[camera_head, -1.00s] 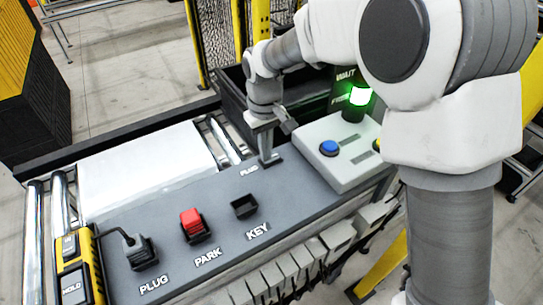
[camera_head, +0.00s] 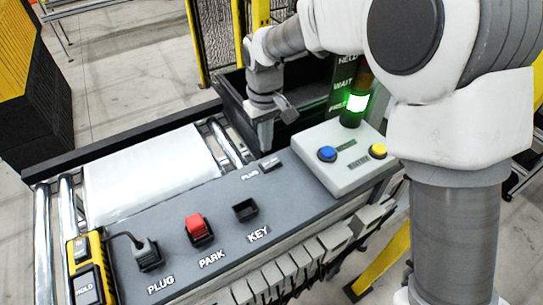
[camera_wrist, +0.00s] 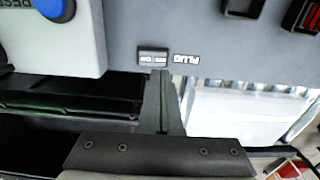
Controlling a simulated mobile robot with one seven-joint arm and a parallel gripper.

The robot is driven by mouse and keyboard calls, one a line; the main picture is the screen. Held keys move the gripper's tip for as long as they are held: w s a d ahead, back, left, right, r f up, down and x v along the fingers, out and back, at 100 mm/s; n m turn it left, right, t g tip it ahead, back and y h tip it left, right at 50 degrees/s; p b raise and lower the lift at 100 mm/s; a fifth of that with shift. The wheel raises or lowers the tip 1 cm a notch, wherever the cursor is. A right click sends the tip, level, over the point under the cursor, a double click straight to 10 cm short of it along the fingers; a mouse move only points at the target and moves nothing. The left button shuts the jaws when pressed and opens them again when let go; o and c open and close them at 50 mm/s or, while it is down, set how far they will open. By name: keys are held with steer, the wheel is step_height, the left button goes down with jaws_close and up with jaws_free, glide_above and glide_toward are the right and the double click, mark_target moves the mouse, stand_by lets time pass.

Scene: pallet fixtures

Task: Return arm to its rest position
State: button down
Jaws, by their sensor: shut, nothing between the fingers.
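My gripper (camera_head: 266,143) is shut and empty, pointing down at the back edge of the grey panel (camera_head: 222,205). In the wrist view its closed fingers (camera_wrist: 160,80) end beside a small black rocker switch (camera_wrist: 153,56) labelled PLUG. In the head view this switch (camera_head: 270,163) lies just below the fingertips, with a visible gap. My arm reaches in from the upper right, bent at the elbow.
The panel carries a black plug (camera_head: 149,255), a red block (camera_head: 198,229) in the PARK socket and an empty KEY socket (camera_head: 245,210). A button box (camera_head: 340,160) and a lit green lamp (camera_head: 354,103) stand right. A dark bin (camera_head: 233,95) lies behind.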

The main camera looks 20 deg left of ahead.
steer(key=shift+r+p, duration=0.4)
steer(key=shift+r, duration=0.45)
steer(key=s+d+r+m+t, duration=0.1)
steer(key=d+r+m, duration=0.1)
steer(key=d+r, duration=0.55)
steer(key=s+d+r+m+t, duration=0.15)
steer(key=d+r, duration=0.35)
steer(key=d, duration=0.6)
steer(key=s+d+r+m+t, duration=0.2)
steer(key=s+d+m, duration=0.4)
steer(key=s+d, duration=0.6)
steer(key=d+t, duration=0.1)
steer(key=d, duration=0.2)
steer(key=shift+s+m, duration=0.35)
